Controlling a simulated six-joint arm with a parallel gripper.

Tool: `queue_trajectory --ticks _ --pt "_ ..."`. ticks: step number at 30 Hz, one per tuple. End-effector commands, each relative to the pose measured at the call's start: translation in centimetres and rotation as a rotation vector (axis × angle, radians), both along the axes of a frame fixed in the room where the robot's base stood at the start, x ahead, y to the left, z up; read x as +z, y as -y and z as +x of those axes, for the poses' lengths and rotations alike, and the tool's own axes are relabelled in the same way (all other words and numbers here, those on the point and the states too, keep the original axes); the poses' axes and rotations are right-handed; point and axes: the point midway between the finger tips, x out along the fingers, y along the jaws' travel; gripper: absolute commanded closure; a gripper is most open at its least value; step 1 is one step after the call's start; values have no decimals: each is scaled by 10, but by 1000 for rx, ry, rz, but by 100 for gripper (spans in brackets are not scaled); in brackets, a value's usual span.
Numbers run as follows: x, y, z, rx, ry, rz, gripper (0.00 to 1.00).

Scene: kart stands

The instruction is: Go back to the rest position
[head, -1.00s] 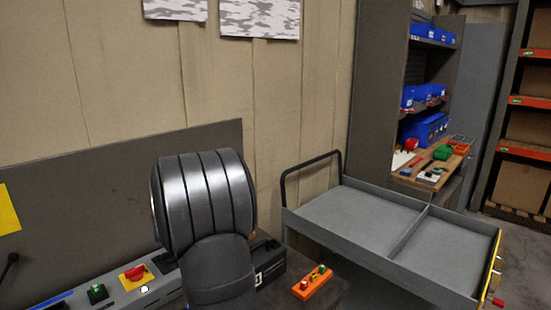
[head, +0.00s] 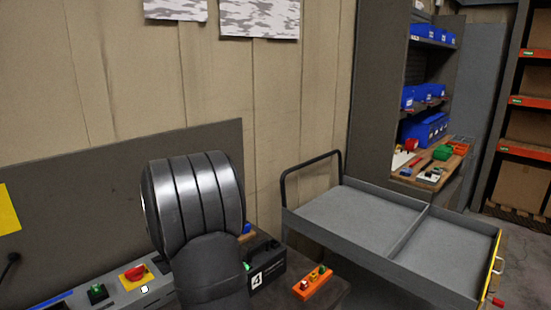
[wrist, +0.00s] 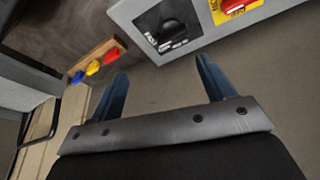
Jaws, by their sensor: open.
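My gripper (wrist: 162,88) shows in the wrist view as two blue fingers set wide apart, open, with nothing between them. Beyond the fingers is a plain brownish-grey surface. In the head view my own arm covers the middle of the workbench, and the gripper is hidden behind it.
A grey control panel (head: 60,302) with a red switch (head: 134,271) lies left of my arm. A black box marked 4 (head: 265,266) and an orange block (head: 313,284) sit right of it. A grey cart (head: 360,212) with an empty two-part tray stands further right.

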Motion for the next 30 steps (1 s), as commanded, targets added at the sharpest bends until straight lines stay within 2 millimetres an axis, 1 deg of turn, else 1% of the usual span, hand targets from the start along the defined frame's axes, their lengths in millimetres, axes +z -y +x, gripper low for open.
queue_trajectory --ticks 3,9,15,21,28,29,30 --pt "-13 -4 3 -66 -1 -6 25" --pt "-31 -11 7 -172 5 -9 25" --pt "-43 -15 10 -244 13 -9 25" --pt "-47 -17 11 -273 17 -7 25" --pt "-47 -17 11 -274 17 -7 25" --pt "-47 -17 11 -274 17 -7 24" --pt "-47 -17 11 -274 17 -7 16"
